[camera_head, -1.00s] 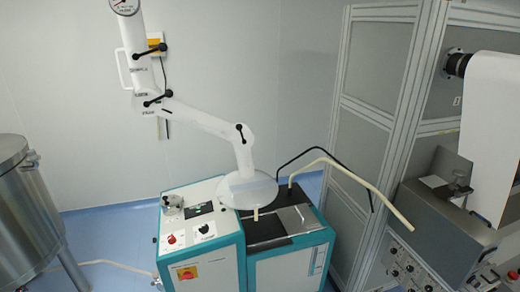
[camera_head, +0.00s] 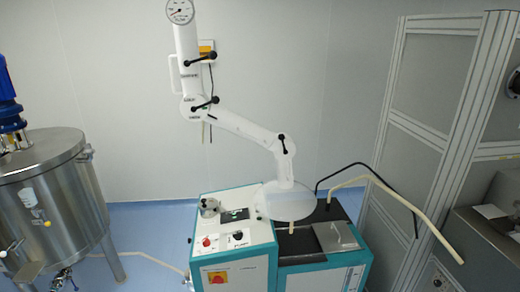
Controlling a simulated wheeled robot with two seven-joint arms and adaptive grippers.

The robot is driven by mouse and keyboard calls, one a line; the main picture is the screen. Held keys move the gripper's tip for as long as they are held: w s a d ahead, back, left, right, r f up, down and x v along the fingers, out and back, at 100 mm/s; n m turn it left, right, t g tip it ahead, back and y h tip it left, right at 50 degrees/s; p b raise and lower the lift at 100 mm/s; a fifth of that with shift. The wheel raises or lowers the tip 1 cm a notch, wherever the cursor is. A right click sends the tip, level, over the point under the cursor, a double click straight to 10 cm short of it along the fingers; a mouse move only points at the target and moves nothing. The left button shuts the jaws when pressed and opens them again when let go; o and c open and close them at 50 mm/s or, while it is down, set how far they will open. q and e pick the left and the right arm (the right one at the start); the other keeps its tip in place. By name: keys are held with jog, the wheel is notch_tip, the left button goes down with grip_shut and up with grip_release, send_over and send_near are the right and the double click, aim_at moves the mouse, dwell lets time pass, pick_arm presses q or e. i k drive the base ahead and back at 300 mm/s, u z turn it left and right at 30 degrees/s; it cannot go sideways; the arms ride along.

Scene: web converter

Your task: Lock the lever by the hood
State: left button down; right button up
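The hood (camera_head: 289,201) is a pale, see-through disc at the lower end of a white jointed extraction arm (camera_head: 240,126). It hangs over the black top of a teal and white machine. A black lever (camera_head: 283,145) sits on the arm joint just above the hood. Two more black levers are higher up, one at the elbow (camera_head: 206,104) and one near the top (camera_head: 202,59). Whether any lever is locked cannot be told. Neither of my grippers is in view.
The teal and white machine (camera_head: 236,259) has a control panel with a red button. A steel tank (camera_head: 55,195) stands at the left. A grey framed cabinet (camera_head: 432,135) stands at the right. Black and cream hoses (camera_head: 408,203) arch beside the machine. Blue floor shows between tank and machine.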

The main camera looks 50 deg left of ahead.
aim_at(281, 138)
jog(key=u, duration=0.7)
jog(key=i, duration=0.65)
jog(key=u, duration=0.75)
jog(key=i, duration=0.5)
jog(key=z, duration=0.05)
